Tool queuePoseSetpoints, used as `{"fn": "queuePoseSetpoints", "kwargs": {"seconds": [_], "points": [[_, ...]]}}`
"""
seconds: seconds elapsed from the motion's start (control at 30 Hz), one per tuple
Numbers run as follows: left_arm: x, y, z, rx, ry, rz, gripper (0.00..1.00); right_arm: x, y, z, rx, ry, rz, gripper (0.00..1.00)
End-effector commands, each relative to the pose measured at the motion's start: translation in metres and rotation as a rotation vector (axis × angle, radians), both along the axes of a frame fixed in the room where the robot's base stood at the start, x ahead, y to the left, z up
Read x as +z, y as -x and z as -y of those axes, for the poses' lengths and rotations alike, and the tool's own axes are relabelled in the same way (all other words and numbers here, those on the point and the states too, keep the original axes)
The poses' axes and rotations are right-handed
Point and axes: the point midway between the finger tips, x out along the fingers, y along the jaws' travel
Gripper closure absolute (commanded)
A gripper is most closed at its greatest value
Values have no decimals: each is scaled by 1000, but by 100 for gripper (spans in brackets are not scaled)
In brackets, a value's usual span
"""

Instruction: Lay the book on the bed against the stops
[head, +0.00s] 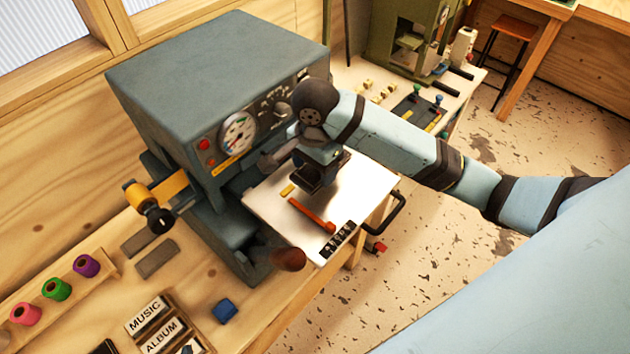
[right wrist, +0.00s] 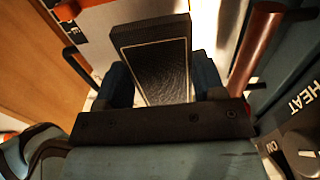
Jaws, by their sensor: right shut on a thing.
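My right gripper (head: 322,172) is shut on the book (right wrist: 155,65), a dark block with a thin pale border. In the right wrist view the book stands up between the two blue fingers. In the head view it is mostly hidden by the gripper, over the white bed (head: 270,204) in front of the grey press. I cannot tell whether it touches the bed. A small yellow bar (head: 287,189) and an orange bar (head: 312,214) lie on the bed. I cannot tell for certain which pieces are the stops. My left gripper is not in view.
The grey press (head: 215,60) stands behind the bed, with a gauge (head: 238,134) and knobs. A lever with a brown grip (head: 288,259) juts out at the front. A black handle (head: 388,215) is at the bed's right. Foil rolls (head: 57,288) stand on the bench at left.

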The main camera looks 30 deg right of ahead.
Motion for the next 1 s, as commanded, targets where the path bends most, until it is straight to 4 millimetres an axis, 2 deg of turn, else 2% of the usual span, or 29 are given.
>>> {"fn": "queuePoseSetpoints", "kwargs": {"seconds": [0.17, 0.43, 0.63, 0.87, 0.9, 1.0], "points": [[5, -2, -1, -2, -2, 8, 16, -14, -1, 1, -2, 3, 2, 66], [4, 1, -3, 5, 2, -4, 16, -50, -1, 0, 0, 2, 2, 66], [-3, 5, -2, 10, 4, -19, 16, -53, -1, 0, 0, 1, 3, 66], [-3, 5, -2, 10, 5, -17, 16, -57, -1, 0, 0, 1, 1, 66], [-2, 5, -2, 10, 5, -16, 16, -57, -1, 1, 0, 1, 1, 30], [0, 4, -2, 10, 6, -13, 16, -57, -1, 0, 0, 2, 2, 12]]}}
